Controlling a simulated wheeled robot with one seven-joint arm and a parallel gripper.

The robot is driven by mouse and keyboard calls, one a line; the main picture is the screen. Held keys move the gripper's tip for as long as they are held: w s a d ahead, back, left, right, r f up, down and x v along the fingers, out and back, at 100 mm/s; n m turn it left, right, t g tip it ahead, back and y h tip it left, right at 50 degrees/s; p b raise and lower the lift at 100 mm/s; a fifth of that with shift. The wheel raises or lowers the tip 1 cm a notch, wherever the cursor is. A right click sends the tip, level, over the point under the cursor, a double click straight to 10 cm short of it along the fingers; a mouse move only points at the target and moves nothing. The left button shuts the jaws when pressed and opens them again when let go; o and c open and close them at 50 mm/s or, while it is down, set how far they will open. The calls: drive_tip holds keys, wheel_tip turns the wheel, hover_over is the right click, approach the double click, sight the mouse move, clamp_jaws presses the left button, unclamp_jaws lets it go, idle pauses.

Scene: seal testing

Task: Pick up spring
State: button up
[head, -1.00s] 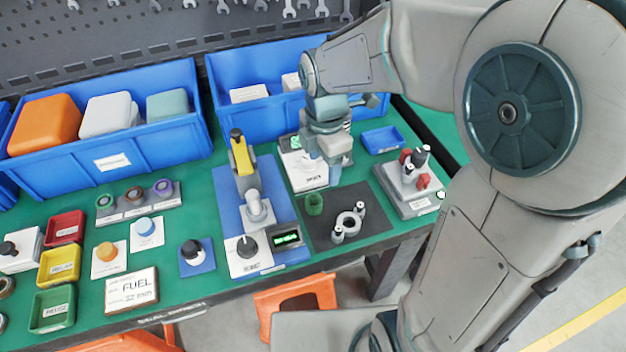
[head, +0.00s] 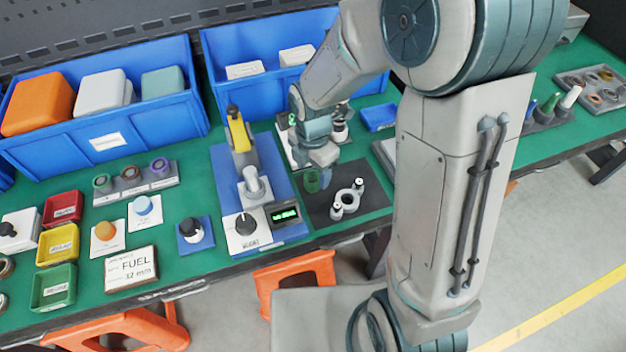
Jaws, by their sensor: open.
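A small green ring-shaped or coil-like piece (head: 311,181), which looks like the spring, stands on the dark mat (head: 370,203) on the green bench. My gripper (head: 324,178) points down just above and to the right of it, very close. The fingers are small and partly hidden by the wrist, so I cannot tell whether they touch the piece. The gripper is open and holds nothing that I can see.
A metal ring fixture with two small posts (head: 347,200) stands right of the green piece. A blue-based press with a yellow handle (head: 239,135) is close on the left. Blue bins (head: 110,140) line the back. My arm hides part of the bench at right.

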sight(312, 178)
wheel_tip(312, 178, down, 4)
drive_tip(key=shift+a+r, duration=0.1)
drive_tip(key=shift+r, duration=0.1)
drive_tip(key=c, duration=1.1)
drive_tip(key=shift+r, duration=0.1)
